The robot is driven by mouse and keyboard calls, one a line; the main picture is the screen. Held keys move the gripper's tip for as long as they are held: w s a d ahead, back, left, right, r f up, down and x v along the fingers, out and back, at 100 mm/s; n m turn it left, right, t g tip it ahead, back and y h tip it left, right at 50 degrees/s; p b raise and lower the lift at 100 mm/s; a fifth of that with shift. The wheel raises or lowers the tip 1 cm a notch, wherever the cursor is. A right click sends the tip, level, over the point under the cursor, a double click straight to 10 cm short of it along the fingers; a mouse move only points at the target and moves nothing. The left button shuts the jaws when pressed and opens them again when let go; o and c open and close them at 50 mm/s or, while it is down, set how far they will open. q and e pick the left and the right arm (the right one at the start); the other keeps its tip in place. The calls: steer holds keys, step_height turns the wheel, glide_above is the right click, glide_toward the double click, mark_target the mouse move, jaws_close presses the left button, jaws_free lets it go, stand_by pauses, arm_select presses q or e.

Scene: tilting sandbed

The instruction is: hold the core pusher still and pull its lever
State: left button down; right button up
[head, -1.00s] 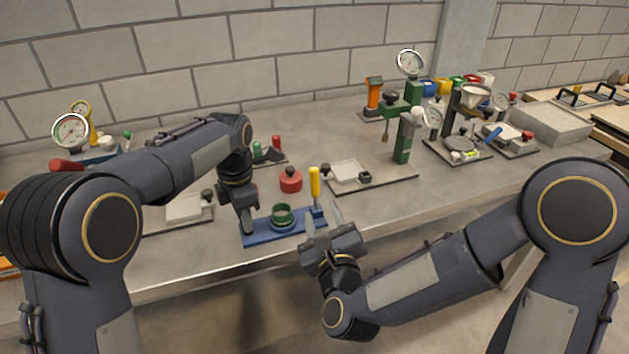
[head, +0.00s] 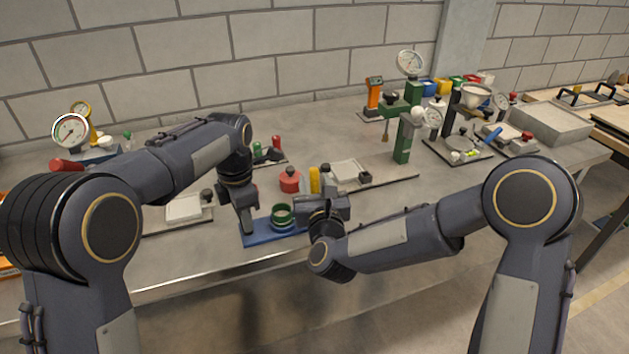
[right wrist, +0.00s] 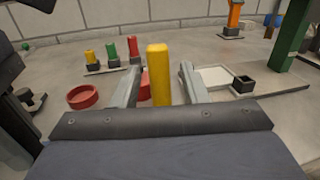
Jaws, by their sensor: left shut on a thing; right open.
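The core pusher is a blue base (head: 262,233) with a green ring (head: 282,215) on it, near the table's front edge in the head view. Its yellow lever (head: 314,180) stands upright at the right end, partly hidden by my right gripper. My left gripper (head: 246,228) is shut on the left end of the blue base. My right gripper (right wrist: 158,85) is open, with the yellow lever (right wrist: 158,72) between its two fingers in the right wrist view. A gap shows between the lever and the right finger; contact on the left side is unclear.
A red round pot (head: 290,181) stands behind the pusher. A flat plate with a white tray (head: 349,171) lies to the right of the lever. Green gauge stands (head: 403,143) are further right. Bare table lies in front of the flat plate.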

steer(key=shift+w, duration=0.6)
jaws_close()
